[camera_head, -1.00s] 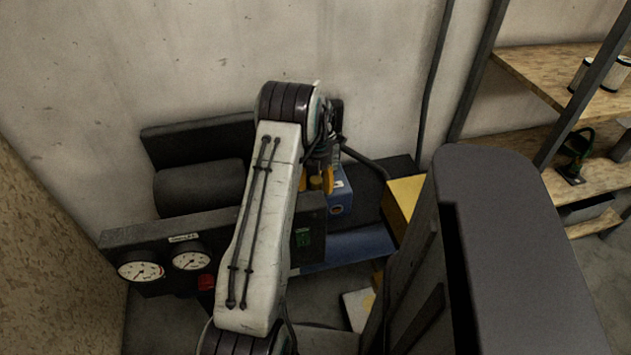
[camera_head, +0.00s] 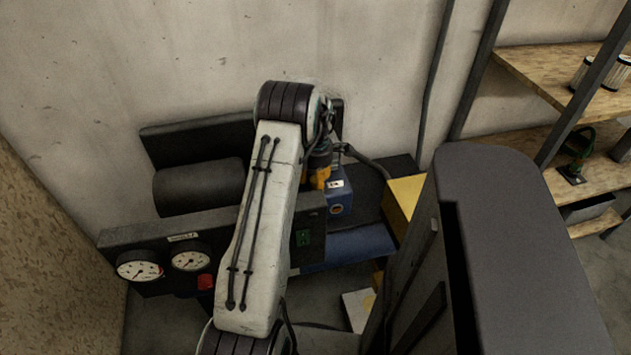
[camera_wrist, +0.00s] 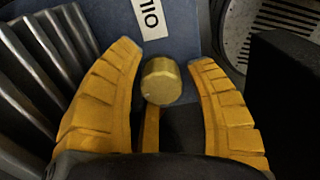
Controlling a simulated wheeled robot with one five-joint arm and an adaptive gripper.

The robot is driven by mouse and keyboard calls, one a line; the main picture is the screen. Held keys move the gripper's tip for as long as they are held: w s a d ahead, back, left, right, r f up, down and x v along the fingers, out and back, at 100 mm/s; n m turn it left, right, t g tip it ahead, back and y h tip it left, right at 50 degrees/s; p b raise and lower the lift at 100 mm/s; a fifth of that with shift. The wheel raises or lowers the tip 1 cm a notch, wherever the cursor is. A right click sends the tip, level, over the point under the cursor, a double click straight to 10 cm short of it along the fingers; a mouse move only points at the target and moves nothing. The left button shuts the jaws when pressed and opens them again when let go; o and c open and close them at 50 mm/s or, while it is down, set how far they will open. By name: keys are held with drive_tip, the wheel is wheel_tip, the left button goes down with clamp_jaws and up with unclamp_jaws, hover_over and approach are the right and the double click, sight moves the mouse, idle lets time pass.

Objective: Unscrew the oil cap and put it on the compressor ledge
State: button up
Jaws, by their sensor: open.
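The oil cap (camera_wrist: 161,81) is a brass, faceted knob on the blue compressor housing (camera_wrist: 185,35), below a white label reading OIL (camera_wrist: 152,17), upside down in the wrist view. My gripper (camera_wrist: 168,60) is open, with one yellow finger on each side of the cap. A gap shows between the cap and each finger. In the head view my gripper (camera_head: 320,178) points down beside the blue housing (camera_head: 340,200), and the cap cannot be made out there. I cannot tell which surface is the ledge.
Dark cooling fins (camera_wrist: 30,85) lie left of the gripper in the wrist view, and a perforated grey disc (camera_wrist: 275,30) lies at upper right. A panel with two gauges (camera_head: 165,262) stands at left in the head view. Wooden shelves (camera_head: 540,75) stand at right.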

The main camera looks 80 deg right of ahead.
drive_tip(key=m, duration=0.5)
drive_tip(key=shift+m, duration=0.4)
drive_tip(key=m, duration=0.6)
drive_tip(key=shift+c, duration=0.3)
